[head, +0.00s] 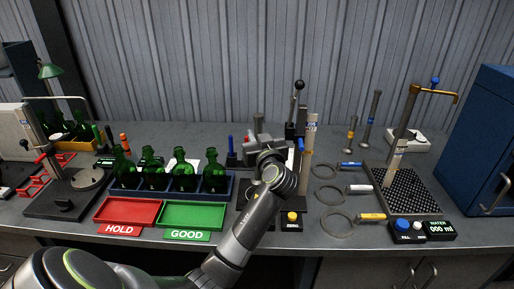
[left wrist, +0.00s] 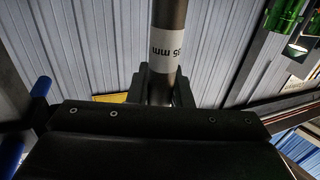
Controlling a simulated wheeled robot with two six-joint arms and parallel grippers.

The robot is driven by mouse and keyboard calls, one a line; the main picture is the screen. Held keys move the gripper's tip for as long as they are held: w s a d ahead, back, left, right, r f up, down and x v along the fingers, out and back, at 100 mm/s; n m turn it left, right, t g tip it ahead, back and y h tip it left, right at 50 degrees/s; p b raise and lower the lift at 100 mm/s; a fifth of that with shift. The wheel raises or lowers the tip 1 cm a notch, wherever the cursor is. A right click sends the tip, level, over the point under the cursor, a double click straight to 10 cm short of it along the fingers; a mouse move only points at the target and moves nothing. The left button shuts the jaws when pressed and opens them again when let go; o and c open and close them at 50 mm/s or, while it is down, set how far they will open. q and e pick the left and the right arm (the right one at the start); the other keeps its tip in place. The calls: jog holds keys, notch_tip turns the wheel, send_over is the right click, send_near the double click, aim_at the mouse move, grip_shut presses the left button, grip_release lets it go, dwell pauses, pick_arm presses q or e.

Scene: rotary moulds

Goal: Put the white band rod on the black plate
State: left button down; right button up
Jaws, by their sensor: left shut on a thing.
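My left gripper (head: 262,145) is shut on the white band rod, above the middle of the bench. In the left wrist view the rod (left wrist: 168,18) is a grey metal cylinder with a white band marked "35 mm". It stands between the fingers (left wrist: 160,88), with the band just beyond them. In the head view a grey rod end (head: 259,119) shows behind the gripper; the band is hidden there. A dark flat surface (head: 243,191) lies beside my forearm, partly covered; I cannot tell whether it is the black plate. My right gripper is not in view.
Green bottles (head: 181,172) stand left of my arm, behind a red tray (head: 128,211) and green tray (head: 193,215). An upright post (head: 312,123) stands close right. Yellow-band (head: 350,134) and blue-band (head: 371,119) rods, ring tools (head: 337,223) and a perforated tray (head: 407,194) are farther right.

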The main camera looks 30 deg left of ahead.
pick_arm(q)
notch_tip(320, 180, down, 4)
jog(key=shift+f, duration=0.1)
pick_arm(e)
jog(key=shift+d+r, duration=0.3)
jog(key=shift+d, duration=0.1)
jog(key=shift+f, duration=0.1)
pick_arm(q)
jog(key=c, duration=1.3)
grip_release()
